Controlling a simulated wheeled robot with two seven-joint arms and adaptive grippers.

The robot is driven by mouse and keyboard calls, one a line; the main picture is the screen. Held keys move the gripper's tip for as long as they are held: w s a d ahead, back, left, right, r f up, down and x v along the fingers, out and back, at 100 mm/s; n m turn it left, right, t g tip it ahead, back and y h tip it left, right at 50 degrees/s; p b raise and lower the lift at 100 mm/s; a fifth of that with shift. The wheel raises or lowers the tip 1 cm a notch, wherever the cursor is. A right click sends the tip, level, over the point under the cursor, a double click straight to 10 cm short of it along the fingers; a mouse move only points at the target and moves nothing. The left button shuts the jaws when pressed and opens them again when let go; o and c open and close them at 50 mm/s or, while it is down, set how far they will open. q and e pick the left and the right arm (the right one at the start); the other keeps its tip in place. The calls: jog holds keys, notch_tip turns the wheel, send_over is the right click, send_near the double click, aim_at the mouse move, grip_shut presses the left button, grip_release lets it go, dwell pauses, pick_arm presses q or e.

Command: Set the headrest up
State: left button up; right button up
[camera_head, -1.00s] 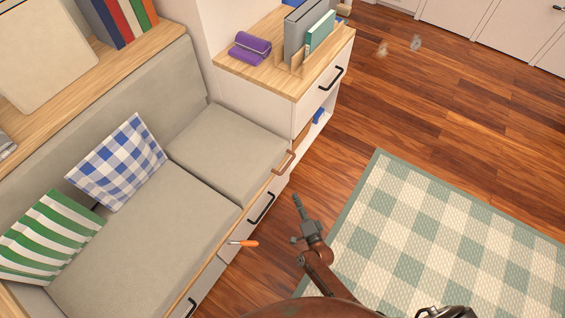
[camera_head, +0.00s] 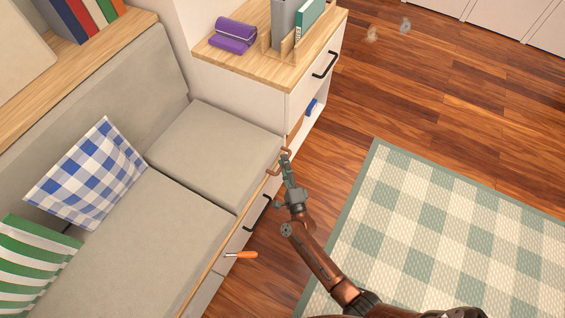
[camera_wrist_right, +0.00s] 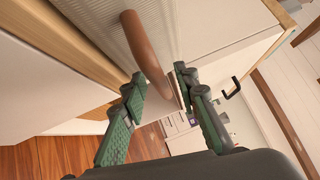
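The headrest appears to be the short grey cushion section (camera_head: 215,148) at the far end of the bench, lying flat. A brown curved handle (camera_head: 273,169) sits at its front edge. My right gripper (camera_head: 287,160) is at this handle. In the right wrist view the handle (camera_wrist_right: 146,50) passes down between the fingers of my right gripper (camera_wrist_right: 160,86), which are apart. I cannot tell whether either finger touches it. My left gripper is in neither view.
A long seat cushion (camera_head: 160,245) with a blue checked pillow (camera_head: 90,175) and a green striped pillow (camera_head: 35,265) adjoins it. An orange-handled tool (camera_head: 241,255) protrudes at the bench front. A cabinet (camera_head: 300,85) stands beyond. A checked rug (camera_head: 440,230) covers floor at right.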

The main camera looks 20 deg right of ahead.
jog(key=shift+w, duration=0.1)
jog(key=shift+c, duration=0.5)
grip_shut()
